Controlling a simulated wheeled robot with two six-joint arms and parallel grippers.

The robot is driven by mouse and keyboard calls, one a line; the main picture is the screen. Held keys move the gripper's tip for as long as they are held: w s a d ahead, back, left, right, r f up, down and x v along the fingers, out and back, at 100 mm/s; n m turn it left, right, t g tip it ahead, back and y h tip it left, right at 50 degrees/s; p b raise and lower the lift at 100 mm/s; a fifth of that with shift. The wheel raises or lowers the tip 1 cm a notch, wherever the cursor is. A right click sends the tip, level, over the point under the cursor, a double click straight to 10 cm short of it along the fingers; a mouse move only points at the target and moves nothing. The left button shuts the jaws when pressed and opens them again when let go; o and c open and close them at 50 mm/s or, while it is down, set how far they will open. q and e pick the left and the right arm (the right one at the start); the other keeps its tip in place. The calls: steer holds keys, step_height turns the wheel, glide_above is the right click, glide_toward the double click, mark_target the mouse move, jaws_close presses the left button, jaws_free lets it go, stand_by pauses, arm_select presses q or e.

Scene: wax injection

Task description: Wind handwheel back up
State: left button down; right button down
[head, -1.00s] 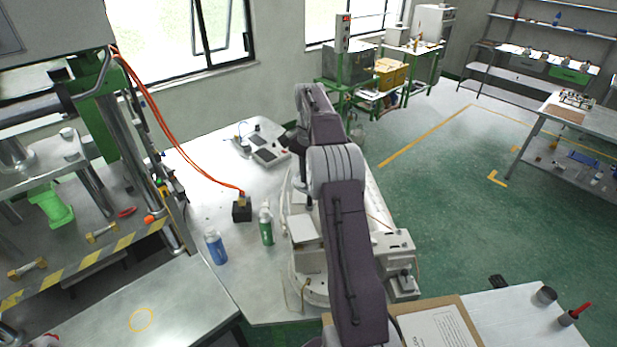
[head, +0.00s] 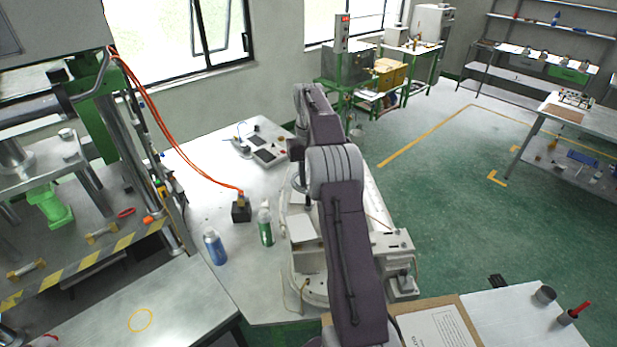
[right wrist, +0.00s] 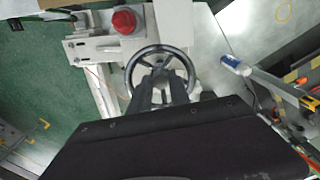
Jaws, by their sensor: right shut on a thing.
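The handwheel (right wrist: 148,50) is a dark, spoked ring on the pale machine, in the middle of the right wrist view. My right gripper (right wrist: 161,88) reaches over its near side, with its two dark fingers at the rim. It is shut on the wheel; the exact contact is partly hidden by the fingers. In the head view my right arm comes up from the bottom centre and hides the wheel; the white machine (head: 306,262) shows beside the arm. My left gripper is not in view.
A red knob (right wrist: 125,20) stands on the machine close to the wheel. A blue bottle (head: 215,247) and a green bottle (head: 265,226) stand on the bench left of the machine. A press (head: 120,150) is at the left. Open floor lies to the right.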

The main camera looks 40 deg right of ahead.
steer(key=n, duration=0.7)
steer(key=shift+w+r, duration=0.1)
steer(key=n, duration=0.4)
steer(key=shift+n, duration=1.5)
steer(key=shift+f+n, duration=0.2)
steer(key=shift+n, duration=0.1)
steer(key=c, duration=1.5)
jaws_free()
steer(key=shift+a, duration=0.15)
steer(key=shift+w, duration=0.1)
